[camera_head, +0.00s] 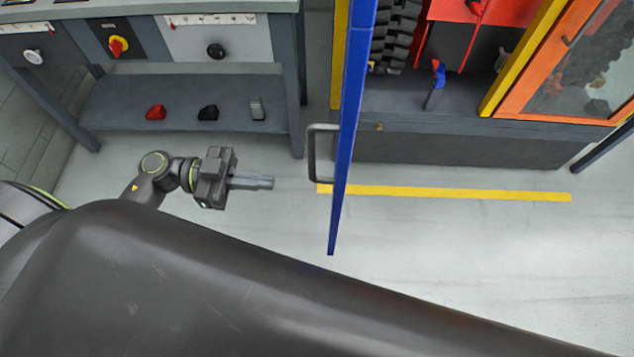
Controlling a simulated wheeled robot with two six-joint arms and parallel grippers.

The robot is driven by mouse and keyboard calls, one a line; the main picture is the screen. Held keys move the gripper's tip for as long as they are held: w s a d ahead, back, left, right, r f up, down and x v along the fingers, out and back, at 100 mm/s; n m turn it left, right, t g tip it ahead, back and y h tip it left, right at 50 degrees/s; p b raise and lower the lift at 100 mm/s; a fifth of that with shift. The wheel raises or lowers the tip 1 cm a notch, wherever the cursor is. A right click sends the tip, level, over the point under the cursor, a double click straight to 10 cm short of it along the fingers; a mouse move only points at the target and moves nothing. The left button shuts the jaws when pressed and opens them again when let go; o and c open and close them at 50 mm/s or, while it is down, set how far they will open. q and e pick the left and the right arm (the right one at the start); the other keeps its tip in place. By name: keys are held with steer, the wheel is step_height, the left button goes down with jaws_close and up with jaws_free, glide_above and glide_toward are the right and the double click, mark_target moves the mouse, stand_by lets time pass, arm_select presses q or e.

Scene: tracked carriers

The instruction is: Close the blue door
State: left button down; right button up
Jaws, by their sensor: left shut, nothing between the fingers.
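The blue door (352,110) stands open and shows nearly edge-on, jutting out from the cabinet toward me. A grey bar handle (312,155) sticks out from its left face. My left gripper (272,182) is to the left of the door and handle, with its fingers together and pointing right. The fingertips are apart from the handle, with a short gap of floor between them in the picture. Nothing is held. My right gripper is not in view.
A grey workbench (190,105) with dials and a red-yellow switch stands at the upper left. Its lower shelf holds red, black and grey small items. An orange-framed door (548,70) is at the upper right. A yellow floor line (460,194) crosses open floor.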

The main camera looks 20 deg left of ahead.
arm_select(q)
steer(key=p+x, duration=0.1)
steer(key=x, duration=0.9)
steer(key=shift+d, duration=0.3)
steer(key=shift+w, duration=0.1)
